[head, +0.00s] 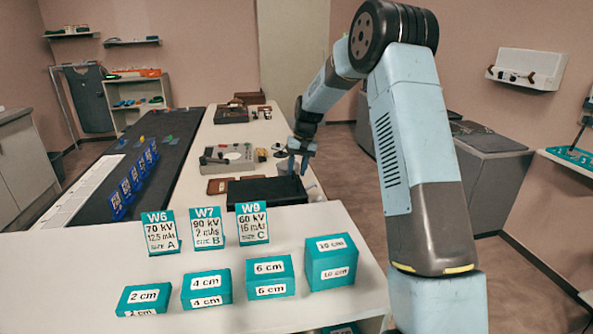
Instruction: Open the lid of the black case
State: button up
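A flat black case (262,191) lies on the long white bench, just behind the front table with the teal blocks. It looks closed, with a dark flat top, but its front edge is partly hidden by the sign cards. My gripper (298,170) points down above the back right part of the case. I cannot tell whether the fingertips touch the case.
A grey control box (228,155) and a brown flat item (222,186) lie close behind and left of the case. Sign cards (207,228) and teal blocks (207,288) stand on the front table. A dark conveyor-like surface (115,172) runs along the left.

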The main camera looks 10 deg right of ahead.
jog(key=shift+f, duration=0.3)
jog(key=shift+c, duration=0.2)
grip_shut()
dwell(0.3)
